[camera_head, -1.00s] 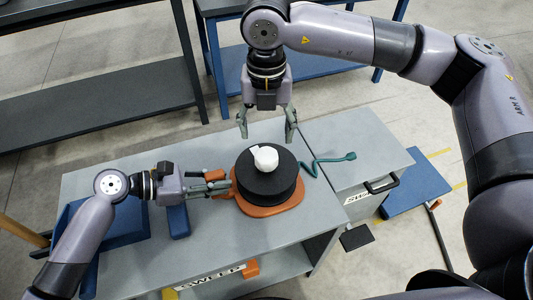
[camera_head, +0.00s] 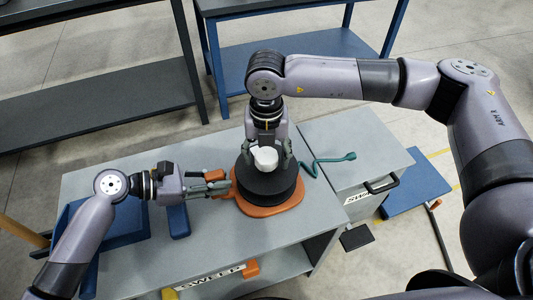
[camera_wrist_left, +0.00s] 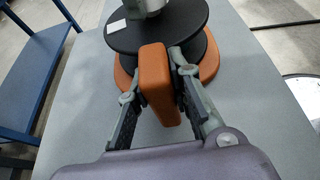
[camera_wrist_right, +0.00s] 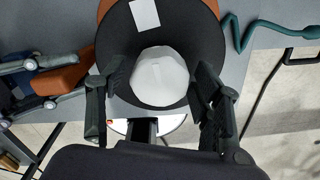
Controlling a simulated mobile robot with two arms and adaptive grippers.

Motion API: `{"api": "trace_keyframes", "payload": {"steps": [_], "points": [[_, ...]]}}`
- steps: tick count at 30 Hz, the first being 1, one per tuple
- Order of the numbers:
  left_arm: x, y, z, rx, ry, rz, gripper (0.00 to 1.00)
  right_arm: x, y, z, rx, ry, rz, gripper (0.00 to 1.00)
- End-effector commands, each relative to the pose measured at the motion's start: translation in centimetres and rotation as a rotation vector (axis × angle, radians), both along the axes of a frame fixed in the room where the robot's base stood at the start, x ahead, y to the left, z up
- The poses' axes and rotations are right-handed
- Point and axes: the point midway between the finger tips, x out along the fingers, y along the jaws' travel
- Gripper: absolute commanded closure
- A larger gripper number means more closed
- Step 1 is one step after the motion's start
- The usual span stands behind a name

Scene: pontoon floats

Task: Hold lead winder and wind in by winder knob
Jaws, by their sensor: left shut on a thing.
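The lead winder has a black drum (camera_head: 268,184) on an orange base (camera_head: 292,207), with a white knob (camera_head: 266,157) on top and an orange handle (camera_wrist_left: 155,80) on its side. My left gripper (camera_head: 222,187) is shut on the orange handle. In the right wrist view the white knob (camera_wrist_right: 159,76) sits between the fingers of my right gripper (camera_wrist_right: 155,95). The fingers are apart, with a gap on each side of the knob. In the head view my right gripper (camera_head: 266,155) is down over the drum from behind.
A teal lead (camera_head: 325,163) runs from the winder to the right over the grey bench (camera_head: 120,180). A blue block (camera_head: 179,221) lies left of the winder. A drawer cabinet (camera_head: 360,150) stands at the right. Dark and blue benches stand behind.

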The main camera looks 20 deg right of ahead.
Motion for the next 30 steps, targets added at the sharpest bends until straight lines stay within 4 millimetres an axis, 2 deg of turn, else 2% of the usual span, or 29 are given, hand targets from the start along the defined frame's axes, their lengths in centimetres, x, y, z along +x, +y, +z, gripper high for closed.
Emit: {"api": "trace_keyframes", "payload": {"steps": [2,18,30], "points": [[0.01,0.03,-0.03,0.001,-0.001,0.000,1.00,0.00,0.01,0.02,0.000,0.000,0.000,0.48],[0.01,0.03,-0.03,0.001,-0.001,0.000,1.00,0.01,-0.01,0.04,-0.001,0.000,0.000,0.84],[0.01,0.04,-0.04,0.001,-0.001,0.000,1.00,-0.01,-0.05,0.01,-0.002,0.000,0.078,0.84]]}}
